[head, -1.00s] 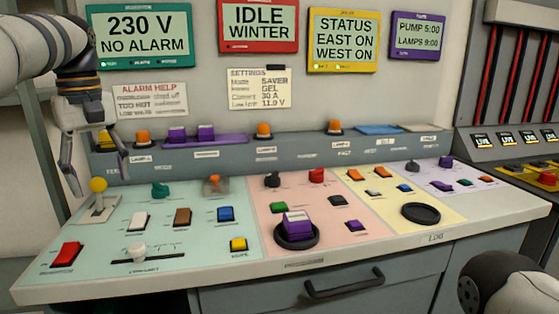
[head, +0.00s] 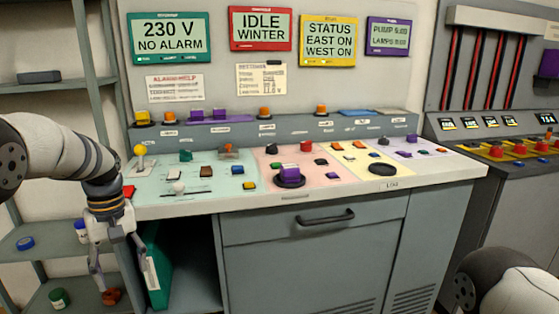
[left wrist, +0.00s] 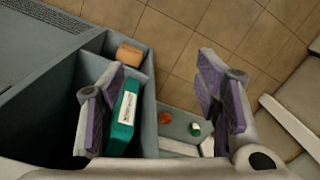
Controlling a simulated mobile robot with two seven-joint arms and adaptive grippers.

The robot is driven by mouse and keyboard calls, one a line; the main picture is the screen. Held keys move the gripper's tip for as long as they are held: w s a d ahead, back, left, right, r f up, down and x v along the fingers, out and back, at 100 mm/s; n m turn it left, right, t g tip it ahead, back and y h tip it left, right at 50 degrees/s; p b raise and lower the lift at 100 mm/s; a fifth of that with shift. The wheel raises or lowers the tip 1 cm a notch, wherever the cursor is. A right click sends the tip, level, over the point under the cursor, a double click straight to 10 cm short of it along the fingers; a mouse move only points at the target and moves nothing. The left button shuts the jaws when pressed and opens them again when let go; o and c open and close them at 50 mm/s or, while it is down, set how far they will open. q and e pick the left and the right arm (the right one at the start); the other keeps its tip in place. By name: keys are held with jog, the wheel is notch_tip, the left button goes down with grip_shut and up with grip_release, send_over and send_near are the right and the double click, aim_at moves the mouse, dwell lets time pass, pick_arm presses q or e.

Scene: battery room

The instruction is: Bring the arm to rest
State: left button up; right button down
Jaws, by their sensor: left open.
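My left gripper (head: 122,278) hangs in the lower left of the head view, pointing down, its two fingers apart and nothing between them. It is in front of the console's left end, below the top's height. In the left wrist view the spread purple-padded fingers (left wrist: 160,80) show from above, with the floor and the console's open compartment below. My left arm (head: 60,155) comes in from the left edge. Part of my right arm (head: 510,285) shows at the lower right, but its gripper is out of view.
The console (head: 330,200) has levers and buttons on top and a drawer handle (head: 325,218). A green binder (head: 158,265), also in the left wrist view (left wrist: 124,116), stands in its open bay. A shelf unit (head: 60,87) stands at left. Tiled floor (left wrist: 200,30) is clear.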

pick_arm(q)
jog(key=s+d+f+m+g, duration=0.1)
jog(key=s+d+f+m, duration=0.1)
jog(key=s+f, duration=0.85)
jog(key=s+d+f+m, duration=0.1)
jog(key=s+d+f, duration=0.1)
jog(key=s+f, duration=0.85)
jog(key=s+d+m, duration=0.2)
jog(key=s+d, duration=0.1)
jog(key=s, duration=1)
jog(key=s+d+f+m, duration=0.1)
jog(key=s+d+m, duration=0.1)
jog(key=s, duration=1)
jog(key=shift+s+d+m+g, duration=0.3)
jog(key=shift+s+d+g, duration=0.1)
jog(key=shift+d, duration=0.15)
